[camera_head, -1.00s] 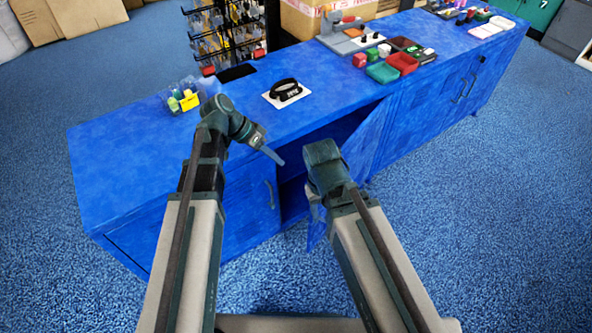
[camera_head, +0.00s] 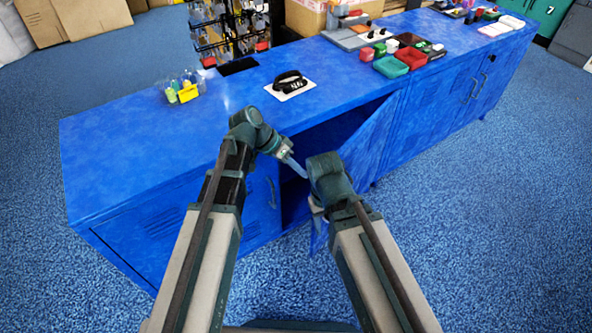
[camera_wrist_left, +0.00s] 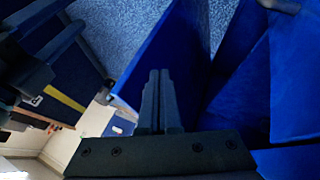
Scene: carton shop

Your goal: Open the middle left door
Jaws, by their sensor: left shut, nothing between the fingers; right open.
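A long blue cabinet (camera_head: 130,150) stands in front of me. One of its doors (camera_head: 370,138) stands partly open, swung outward from its right side, with a dark opening (camera_head: 320,132) to its left. A closed door with a handle (camera_head: 272,192) is left of the opening. My left gripper (camera_head: 300,171) is shut and empty in front of the opening, close to the open door. In the left wrist view its fingers (camera_wrist_left: 160,95) overlap a blue panel (camera_wrist_left: 165,50); contact is unclear. My right gripper (camera_head: 317,207) is lower, by the door's free edge, its fingers mostly hidden behind its wrist.
On the cabinet top are a black strap item on a white card (camera_head: 290,84), a clear bin of bottles (camera_head: 183,88), and red (camera_head: 411,57) and green (camera_head: 390,67) trays. A display rack (camera_head: 232,30) stands behind. Blue carpet (camera_head: 480,220) is clear at right.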

